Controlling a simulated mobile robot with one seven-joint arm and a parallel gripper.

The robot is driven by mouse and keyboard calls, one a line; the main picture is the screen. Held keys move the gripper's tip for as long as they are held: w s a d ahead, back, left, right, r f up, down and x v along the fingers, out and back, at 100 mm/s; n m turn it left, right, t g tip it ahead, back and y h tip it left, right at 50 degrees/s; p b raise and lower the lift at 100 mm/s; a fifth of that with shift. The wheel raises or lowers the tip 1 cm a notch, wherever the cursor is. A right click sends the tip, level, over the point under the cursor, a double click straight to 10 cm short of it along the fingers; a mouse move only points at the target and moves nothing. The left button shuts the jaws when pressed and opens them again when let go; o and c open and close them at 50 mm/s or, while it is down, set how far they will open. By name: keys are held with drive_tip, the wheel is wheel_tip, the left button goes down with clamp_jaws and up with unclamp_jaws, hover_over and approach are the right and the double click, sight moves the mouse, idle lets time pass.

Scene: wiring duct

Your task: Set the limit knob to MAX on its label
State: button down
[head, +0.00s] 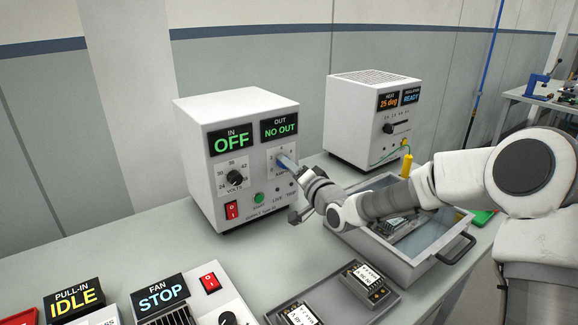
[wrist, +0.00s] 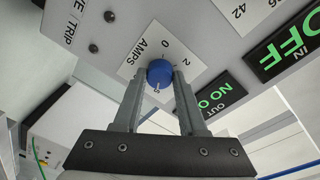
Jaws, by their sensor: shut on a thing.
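The limit knob is a small round blue knob (wrist: 160,73) on a white label plate marked AMPS (wrist: 147,51) in the wrist view. It sits on the front of the white power supply box (head: 207,185). My gripper (wrist: 160,77) is shut on the knob, one finger on each side. A white mark shows at the knob's lower edge, by a small figure I cannot read surely. The figures 0 and 2 show on the label; I see no MAX, and part of the label is hidden.
The box's displays read IN OFF (head: 230,141) and OUT NO OUT (head: 279,128). A volts knob (head: 235,178), red rocker switch (head: 232,210) and green button (head: 258,198) are close by. A grey bin (head: 400,262) stands under my arm; a second white box (head: 353,135) is behind.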

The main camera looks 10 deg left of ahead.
drive_tip(key=shift+f, duration=0.1)
drive_tip(key=shift+c, duration=2.3)
unclamp_jaws()
drive_tip(key=p+v, duration=0.2)
drive_tip(key=v, duration=1.5)
drive_tip(key=shift+s+d, duration=0.15)
drive_tip(key=shift+d, duration=0.05)
